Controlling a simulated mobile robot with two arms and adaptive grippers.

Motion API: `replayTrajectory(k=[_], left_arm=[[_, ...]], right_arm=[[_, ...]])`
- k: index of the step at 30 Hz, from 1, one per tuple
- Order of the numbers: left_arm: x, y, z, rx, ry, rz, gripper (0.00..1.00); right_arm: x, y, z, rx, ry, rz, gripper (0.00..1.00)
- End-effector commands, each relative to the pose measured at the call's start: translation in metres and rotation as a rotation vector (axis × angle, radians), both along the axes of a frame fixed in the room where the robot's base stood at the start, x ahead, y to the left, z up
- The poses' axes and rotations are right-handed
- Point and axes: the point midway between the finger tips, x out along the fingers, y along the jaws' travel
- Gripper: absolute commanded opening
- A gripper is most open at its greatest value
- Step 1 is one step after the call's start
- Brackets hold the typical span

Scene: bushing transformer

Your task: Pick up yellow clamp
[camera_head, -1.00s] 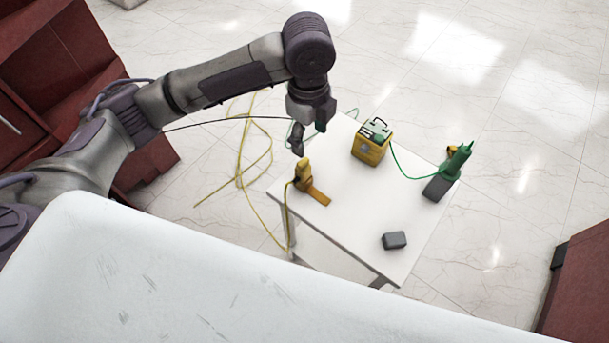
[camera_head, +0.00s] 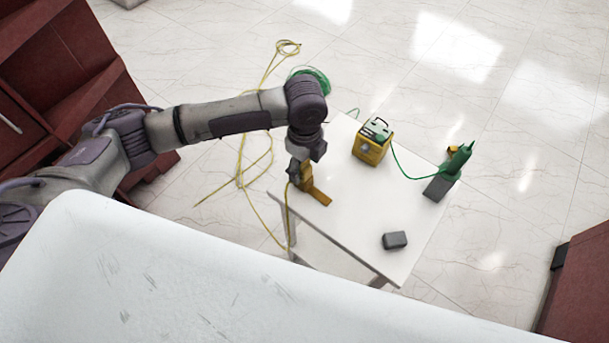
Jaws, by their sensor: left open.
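The yellow clamp (camera_head: 308,184) stands near the left edge of the white table (camera_head: 347,228), with a flat orange-yellow piece at its foot. A yellow cable runs from it down off the table edge. My left gripper (camera_head: 301,172) comes down over the clamp from above, with its fingers open around or just beside the clamp's upper part. The gripper hides some of the clamp, and I cannot tell whether the fingers touch it. My right gripper is not in view.
A yellow box with a green top (camera_head: 371,143) stands at the back of the table, with a green cable to a green clamp (camera_head: 457,161) on a grey block (camera_head: 437,188). A small dark grey block (camera_head: 394,240) lies near the front. Yellow cable (camera_head: 240,172) lies on the floor.

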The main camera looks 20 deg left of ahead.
Motion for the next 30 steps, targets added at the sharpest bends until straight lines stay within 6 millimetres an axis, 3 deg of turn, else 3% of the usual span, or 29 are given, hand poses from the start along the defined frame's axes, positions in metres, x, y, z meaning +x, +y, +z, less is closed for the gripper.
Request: replayTrajectory(k=[3, 11, 22, 30], left_arm=[[-0.0005, -0.0002, -0.0116, 0.000, 0.001, -0.001, 0.65], [0.0000, -0.0003, -0.0135, 0.000, -0.001, -0.001, 0.65], [-0.0001, -0.0004, -0.0131, 0.000, -0.001, -0.001, 0.03], [0.0006, -0.0007, -0.0114, -0.002, -0.002, -0.001, 0.00]], right_arm=[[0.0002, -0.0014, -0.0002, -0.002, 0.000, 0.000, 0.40], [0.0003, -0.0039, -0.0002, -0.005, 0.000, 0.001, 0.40], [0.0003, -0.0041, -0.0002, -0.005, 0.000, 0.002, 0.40], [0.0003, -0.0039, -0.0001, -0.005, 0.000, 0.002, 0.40]])
